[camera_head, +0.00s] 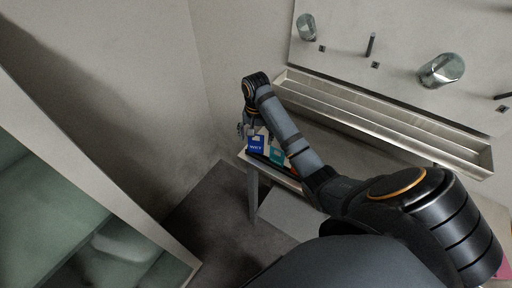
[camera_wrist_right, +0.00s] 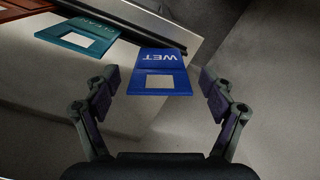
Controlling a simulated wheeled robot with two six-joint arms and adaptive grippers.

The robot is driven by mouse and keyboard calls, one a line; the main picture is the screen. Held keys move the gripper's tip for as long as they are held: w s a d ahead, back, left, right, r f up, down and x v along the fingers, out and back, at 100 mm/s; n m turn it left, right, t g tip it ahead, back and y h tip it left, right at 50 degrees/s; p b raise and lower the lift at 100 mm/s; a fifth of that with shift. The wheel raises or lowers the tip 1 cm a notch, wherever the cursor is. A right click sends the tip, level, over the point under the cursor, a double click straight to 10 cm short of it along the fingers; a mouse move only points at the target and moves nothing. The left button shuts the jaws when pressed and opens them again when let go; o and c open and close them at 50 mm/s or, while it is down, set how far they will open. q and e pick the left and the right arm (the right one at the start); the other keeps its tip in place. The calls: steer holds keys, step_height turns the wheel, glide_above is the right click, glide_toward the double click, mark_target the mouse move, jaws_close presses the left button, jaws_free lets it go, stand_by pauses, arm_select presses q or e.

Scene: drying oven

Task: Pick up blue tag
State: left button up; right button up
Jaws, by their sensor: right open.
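The blue tag (camera_wrist_right: 160,57), printed "WET" and with a square cut-out, shows in the right wrist view near the table's edge. In the head view the blue tag (camera_head: 255,146) is at the left end of the small table, just below my right gripper (camera_head: 244,132). In the wrist view my right gripper (camera_wrist_right: 161,88) is open, its two fingers apart to the left and right of the tag's near part. I cannot tell whether they touch it; a gap shows on both sides. My left gripper is not in view.
A teal tag (camera_wrist_right: 84,39) and a red-brown tag (camera_wrist_right: 24,10) lie to the left of the blue one. The small pale table (camera_head: 290,181) stands near a wall with a metal trough (camera_head: 385,113). A glass-fronted cabinet (camera_head: 60,200) is at left.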

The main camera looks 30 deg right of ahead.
mark_target(256, 144)
steer(key=shift+f, duration=1.4)
steer(key=c, duration=0.9)
steer(key=shift+r, duration=0.15)
